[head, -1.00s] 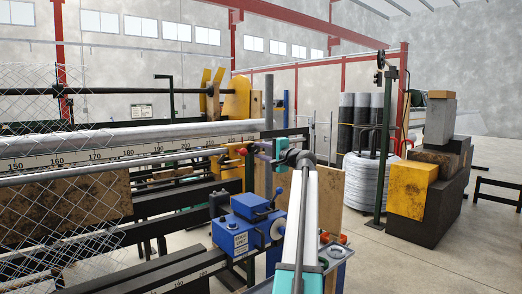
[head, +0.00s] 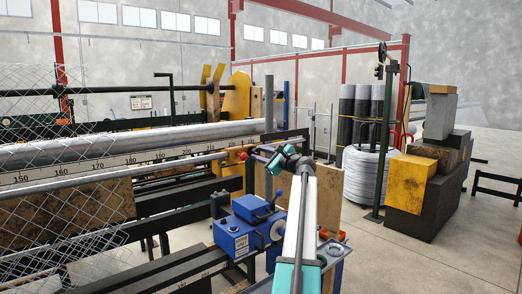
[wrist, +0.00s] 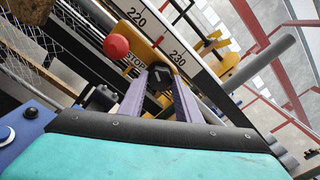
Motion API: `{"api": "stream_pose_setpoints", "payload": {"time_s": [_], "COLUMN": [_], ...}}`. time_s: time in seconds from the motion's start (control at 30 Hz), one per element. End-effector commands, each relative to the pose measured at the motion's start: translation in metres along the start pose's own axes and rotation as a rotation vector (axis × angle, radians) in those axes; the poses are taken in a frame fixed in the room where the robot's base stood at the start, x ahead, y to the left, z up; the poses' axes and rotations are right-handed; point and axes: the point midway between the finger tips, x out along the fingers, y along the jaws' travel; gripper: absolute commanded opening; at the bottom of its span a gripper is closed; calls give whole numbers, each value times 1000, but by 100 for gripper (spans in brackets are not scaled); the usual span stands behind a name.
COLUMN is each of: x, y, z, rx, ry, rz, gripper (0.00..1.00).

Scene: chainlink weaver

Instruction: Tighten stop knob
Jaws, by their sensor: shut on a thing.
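The yellow stop block (wrist: 138,42), marked "STOP", sits on the ruled rail near 220 and 230 in the wrist view. A red ball (wrist: 116,46) stands out from it. The dark stop knob (wrist: 158,77) is between my fingertips, and my gripper (wrist: 160,72) is shut on it. The fingers partly hide the knob. In the head view, my gripper (head: 254,150) reaches left to the yellow stop (head: 234,155), beside the red ball (head: 243,156); the knob itself is too small to tell there.
A blue unit with a lever (head: 240,228) stands below my arm. The long ruled rail (head: 130,162) and wire mesh (head: 60,150) fill the left. A wire coil (head: 368,180) and yellow block (head: 412,182) stand right, with clear floor in front.

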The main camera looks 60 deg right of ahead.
Motion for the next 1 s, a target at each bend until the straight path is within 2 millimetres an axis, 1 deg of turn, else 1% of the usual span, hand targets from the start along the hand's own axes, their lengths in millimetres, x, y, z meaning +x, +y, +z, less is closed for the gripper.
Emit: {"api": "stream_pose_setpoints", "payload": {"time_s": [0.03,0.3,0.5,0.7,1.0], "x": [0,0,0,0,0], "y": [-1,-2,-2,-1,0], "z": [3,2,2,0,-2], "rx": [45,293,437,523,559], "ry": [0,1,1,1,2], "rz": [2,2,2,2,2], "gripper": [8,8,8,8,8]}}
